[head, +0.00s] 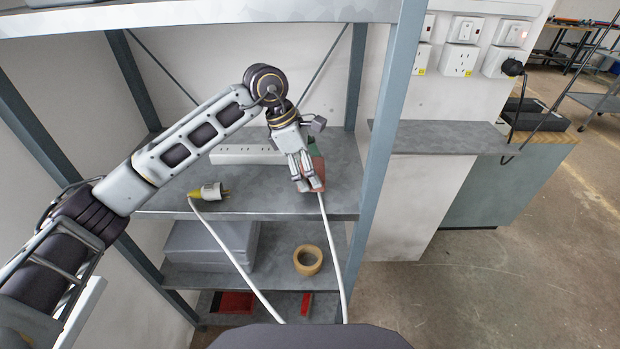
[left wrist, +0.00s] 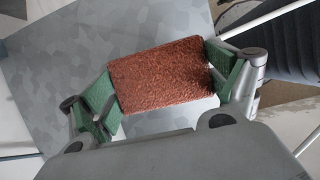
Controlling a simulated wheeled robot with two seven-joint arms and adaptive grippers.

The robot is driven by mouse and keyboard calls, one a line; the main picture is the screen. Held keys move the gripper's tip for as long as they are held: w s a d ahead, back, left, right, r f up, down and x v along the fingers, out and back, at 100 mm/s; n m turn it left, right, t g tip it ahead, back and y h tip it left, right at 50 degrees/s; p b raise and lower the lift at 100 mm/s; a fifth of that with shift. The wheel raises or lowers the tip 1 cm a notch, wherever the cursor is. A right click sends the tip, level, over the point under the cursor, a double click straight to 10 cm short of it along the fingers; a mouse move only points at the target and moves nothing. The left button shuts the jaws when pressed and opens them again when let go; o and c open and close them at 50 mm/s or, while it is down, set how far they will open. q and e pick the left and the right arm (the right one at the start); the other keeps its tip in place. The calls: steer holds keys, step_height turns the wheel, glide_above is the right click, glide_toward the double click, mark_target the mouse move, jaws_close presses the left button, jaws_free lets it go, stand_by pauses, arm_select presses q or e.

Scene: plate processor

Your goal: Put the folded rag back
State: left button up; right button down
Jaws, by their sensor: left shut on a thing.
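The folded rag is a reddish-brown, rough-textured flat block (left wrist: 160,76). In the left wrist view it lies between the two green-padded fingers of my left gripper (left wrist: 165,88), which is shut on it by two opposite edges. In the head view my left gripper (head: 306,182) points down over the front right part of the grey upper shelf (head: 262,196). The rag shows only partly there, as a reddish patch (head: 319,166) beside the fingers. I cannot tell whether the rag touches the shelf. My right gripper is not in view.
A white power strip (head: 238,153) lies behind the gripper. A yellow-white plug (head: 209,192) with a white cable lies left on the same shelf. Below are a grey box-like thing (head: 212,240) and a tape roll (head: 308,260). A blue-grey post (head: 385,120) stands close on the right.

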arm_select(q)
steer(key=shift+f, duration=1.7)
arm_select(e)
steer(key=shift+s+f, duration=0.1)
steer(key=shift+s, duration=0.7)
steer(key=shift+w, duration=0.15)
arm_select(q)
steer(key=o, duration=0.7)
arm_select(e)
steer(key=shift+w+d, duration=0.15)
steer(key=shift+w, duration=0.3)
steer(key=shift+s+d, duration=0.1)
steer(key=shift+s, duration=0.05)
